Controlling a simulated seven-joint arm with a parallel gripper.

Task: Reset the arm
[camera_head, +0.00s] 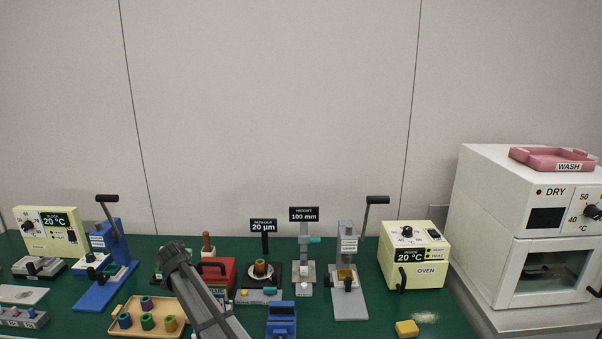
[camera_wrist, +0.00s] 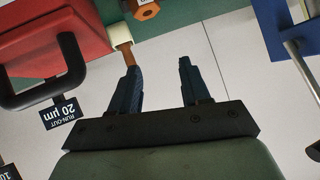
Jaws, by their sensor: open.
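My gripper (camera_wrist: 159,68) is in the wrist view, with its two dark fingers spread apart and nothing between them. The fingers point toward the top of that picture, over pale wall or floor surface and the edge of the green mat (camera_wrist: 186,12). A brown handle (camera_wrist: 124,52) shows right beside the left finger's tip; whether they touch I cannot tell. In the head view my grey arm rises from the bottom edge, left of centre, and its end hides part of the bench; the fingers are not clearly seen there.
A red box (camera_head: 216,272) with a black handle stands beside my arm. A wooden tray (camera_head: 127,316) with several coloured rings lies left of it. A blue press (camera_head: 112,262), a grey press (camera_head: 347,295), the oven (camera_head: 415,256) and white dryer (camera_head: 500,215) stand around.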

